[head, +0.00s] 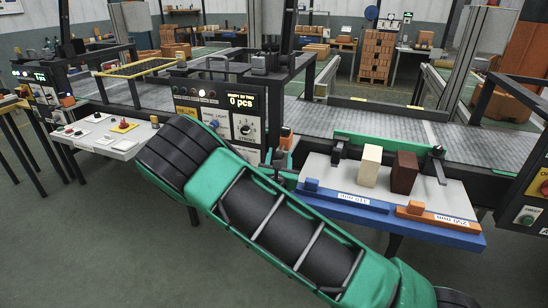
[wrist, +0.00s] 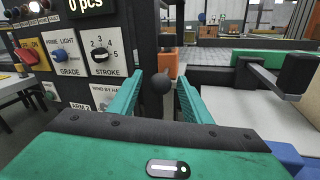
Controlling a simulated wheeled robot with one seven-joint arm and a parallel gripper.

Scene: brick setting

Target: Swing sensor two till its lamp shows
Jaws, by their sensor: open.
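A black ball knob (wrist: 161,83) on a dark upright stem stands between the two green fingers of my gripper (wrist: 168,86) in the wrist view. The fingers are open, one on each side, with a gap to the right; contact on the left is unclear. Behind the knob is a grey post with an orange block (wrist: 166,57); the orange block also shows in the head view (head: 286,138). I cannot tell which part is sensor two, and I see no lit lamp on this post. An "ARM 2" label is partly hidden by my gripper's body. In the head view my arm hides most of the gripper.
A black control panel (head: 225,108) reading "0 pcs" with knobs stands left of the post. A white-topped table (head: 440,190) with blue edging holds a cream block (head: 371,166) and a dark brown block (head: 404,173). A roller conveyor (head: 385,125) runs behind.

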